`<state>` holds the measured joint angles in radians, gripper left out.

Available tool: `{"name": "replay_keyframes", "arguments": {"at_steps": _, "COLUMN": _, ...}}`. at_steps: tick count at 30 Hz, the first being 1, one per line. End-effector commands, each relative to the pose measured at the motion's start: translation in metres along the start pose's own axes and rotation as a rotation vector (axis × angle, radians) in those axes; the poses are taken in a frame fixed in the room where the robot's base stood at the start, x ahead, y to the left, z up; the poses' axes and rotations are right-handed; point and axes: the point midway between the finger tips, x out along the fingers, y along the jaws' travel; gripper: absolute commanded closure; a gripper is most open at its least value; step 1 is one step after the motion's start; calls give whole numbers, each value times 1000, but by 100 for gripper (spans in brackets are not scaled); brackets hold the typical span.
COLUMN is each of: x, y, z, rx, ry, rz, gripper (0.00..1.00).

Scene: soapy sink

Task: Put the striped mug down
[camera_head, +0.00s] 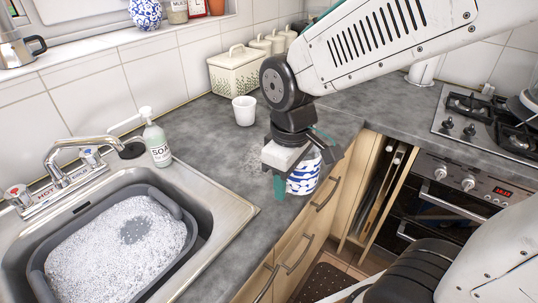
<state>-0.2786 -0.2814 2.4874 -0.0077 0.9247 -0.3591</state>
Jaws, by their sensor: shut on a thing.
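My gripper (283,178) is at the end of the arm, in the middle of the head view. It is shut on the striped mug (304,178), a white mug with dark blue wavy markings. The mug appears near the front edge of the grey countertop (215,135), overlapping the drawer fronts below in the picture. I cannot tell its height over the counter. My gripper hides the mug's upper left part.
A white cup (244,110) stands on the counter behind my gripper. At left are a sink with a grey basin (45,275) of suds and a soap bottle (156,142). A cream bread bin (238,72) stands at the back, and a gas hob (480,120) is at right.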

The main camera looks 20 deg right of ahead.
Motion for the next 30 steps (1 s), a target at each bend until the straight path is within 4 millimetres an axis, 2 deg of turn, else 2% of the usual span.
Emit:
{"name": "replay_keyframes", "arguments": {"at_steps": 9, "x": 10, "y": 53, "z": -66, "rx": 1, "ry": -2, "rz": -1, "gripper": 100}}
{"name": "replay_keyframes", "arguments": {"at_steps": 15, "x": 13, "y": 76, "z": -96, "rx": -3, "ry": 0, "rz": 0, "gripper": 100}}
{"name": "replay_keyframes", "arguments": {"at_steps": 20, "x": 16, "y": 81, "z": -103, "rx": -4, "ry": 0, "rz": 0, "gripper": 100}}
{"name": "replay_keyframes", "arguments": {"at_steps": 27, "x": 44, "y": 81, "z": -102, "rx": -4, "ry": -2, "rz": -1, "gripper": 100}}
{"name": "replay_keyframes", "arguments": {"at_steps": 30, "x": 50, "y": 80, "z": -102, "rx": -4, "ry": -1, "rz": 0, "gripper": 100}}
